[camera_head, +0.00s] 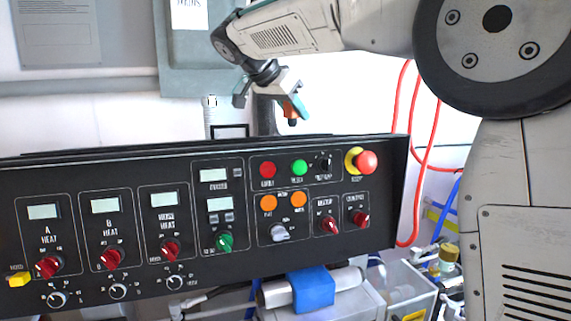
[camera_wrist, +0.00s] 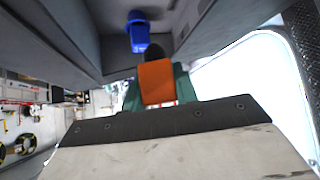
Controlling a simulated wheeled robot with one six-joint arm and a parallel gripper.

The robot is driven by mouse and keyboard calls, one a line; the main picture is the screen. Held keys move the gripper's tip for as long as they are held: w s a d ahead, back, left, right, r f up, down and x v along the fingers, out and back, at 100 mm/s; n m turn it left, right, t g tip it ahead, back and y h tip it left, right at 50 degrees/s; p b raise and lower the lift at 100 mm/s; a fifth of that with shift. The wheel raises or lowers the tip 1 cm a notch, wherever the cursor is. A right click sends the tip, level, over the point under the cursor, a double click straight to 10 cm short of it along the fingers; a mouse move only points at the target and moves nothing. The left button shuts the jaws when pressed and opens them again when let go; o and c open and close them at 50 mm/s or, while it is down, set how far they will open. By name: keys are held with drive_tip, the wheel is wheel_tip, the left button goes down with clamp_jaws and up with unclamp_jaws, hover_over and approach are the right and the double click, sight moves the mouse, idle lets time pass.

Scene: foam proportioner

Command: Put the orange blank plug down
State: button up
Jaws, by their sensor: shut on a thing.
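The orange blank plug (camera_wrist: 157,82) is held between the green finger pads of my gripper (camera_wrist: 160,95), seen in the wrist view. In the head view my gripper (camera_head: 284,104) is above and behind the top edge of the black control panel, with the orange plug (camera_head: 290,112) showing at its fingertips. The gripper is shut on the plug. The plug is in the air, apart from the panel as far as I can see. Part of the plug is hidden by the fingers.
The black control panel (camera_head: 120,193), with knobs, displays and a red emergency button (camera_head: 365,162), spans the front. A blue object (camera_head: 312,290) sits below it. Red hoses (camera_head: 432,165) hang at the right. A blue fitting (camera_wrist: 138,32) shows ahead in the wrist view, between grey walls.

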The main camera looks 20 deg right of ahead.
wheel_tip(320, 180, down, 10)
drive_tip(key=shift+w+r, duration=0.1)
idle(0.4)
drive_tip(key=o, duration=1.1)
drive_tip(key=shift+c, duration=0.2)
drive_tip(key=v, duration=1.2)
drive_tip(key=shift+w, duration=0.1)
